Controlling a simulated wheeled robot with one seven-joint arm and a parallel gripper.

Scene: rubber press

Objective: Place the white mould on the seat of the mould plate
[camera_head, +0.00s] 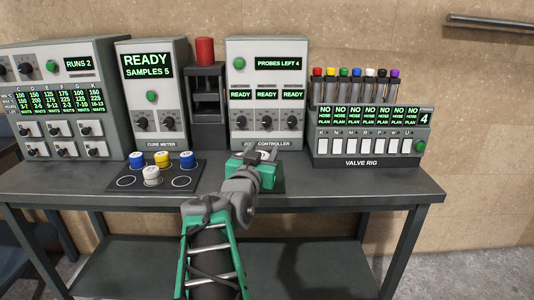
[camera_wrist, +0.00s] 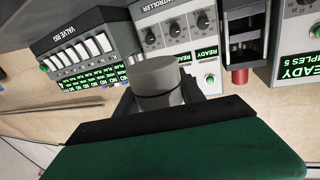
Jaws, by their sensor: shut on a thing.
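My gripper (camera_head: 265,155) is shut on a pale, grey-white cylindrical mould (camera_wrist: 158,78) with a flat round top, seen between the jaws in the wrist view. In the head view only a little of its top shows between the fingers. My gripper is in front of the probe-style controller, over a dark plate (camera_head: 275,186) that it partly hides; the gap between them is unclear. A second white mould (camera_head: 152,177) stands at the front of a dark pad with ringed spots (camera_head: 103,184). I cannot tell which dark piece is the mould plate; no seat shows under my gripper.
A blue mould (camera_head: 137,160) and a yellow mould (camera_head: 162,160) stand on the ringed pad; its front left and right rings are empty. The cure meter (camera_head: 151,95), controller (camera_head: 265,90) and valve rig (camera_head: 368,140) line the table's back. The bench front right (camera_head: 370,190) is clear.

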